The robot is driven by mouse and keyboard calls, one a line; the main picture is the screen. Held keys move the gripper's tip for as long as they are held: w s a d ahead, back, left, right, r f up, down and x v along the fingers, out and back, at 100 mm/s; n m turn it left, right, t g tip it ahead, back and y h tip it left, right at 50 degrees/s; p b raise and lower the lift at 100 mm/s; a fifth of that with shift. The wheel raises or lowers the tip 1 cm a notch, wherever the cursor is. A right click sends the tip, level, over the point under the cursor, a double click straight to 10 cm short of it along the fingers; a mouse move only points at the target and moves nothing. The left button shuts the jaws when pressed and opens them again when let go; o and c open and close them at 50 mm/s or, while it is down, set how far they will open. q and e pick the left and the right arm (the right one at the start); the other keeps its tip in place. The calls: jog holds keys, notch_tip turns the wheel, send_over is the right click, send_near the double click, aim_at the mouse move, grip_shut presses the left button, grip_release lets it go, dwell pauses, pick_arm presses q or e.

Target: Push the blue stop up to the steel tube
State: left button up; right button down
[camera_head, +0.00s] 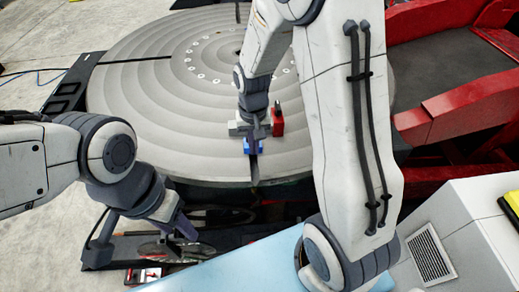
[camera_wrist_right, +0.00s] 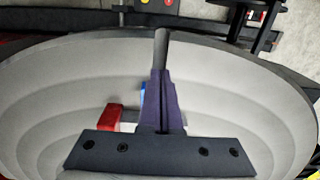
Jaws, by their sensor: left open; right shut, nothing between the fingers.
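The blue stop (camera_head: 260,147) sits on the large round ringed table (camera_head: 150,100), near its front edge, beside the slot. My right gripper (camera_head: 252,148) is shut and empty, pointing down right at the blue stop and partly covering it. Whether they touch I cannot tell. In the right wrist view, the shut fingers (camera_wrist_right: 161,85) hide most of the blue stop (camera_wrist_right: 142,92). A light grey piece (camera_head: 237,128), possibly the steel tube, lies just behind the stop, mostly hidden by my right wrist. My left gripper (camera_head: 184,228) is open and empty, low in front of the table.
A red frame (camera_head: 450,115) is at the right. A light cabinet (camera_head: 465,235) is at the lower right. The table's left side is clear.

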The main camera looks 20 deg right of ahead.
aim_at(246, 148)
notch_tip(246, 148, down, 7)
jog(key=shift+s+d+f+p, duration=0.1)
jog(key=shift+d+f+p, duration=0.1)
jog(key=shift+p, duration=0.2)
jog(key=w, duration=0.1)
jog(key=w+p, duration=0.1)
jog(key=shift+w+d+r, duration=0.2)
jog(key=shift+w+d, duration=0.1)
jog(key=shift+w, duration=0.05)
jog(key=shift+w+d+f+p, duration=0.2)
jog(key=shift+w+p, duration=0.15)
jog(key=shift+w, duration=0.3)
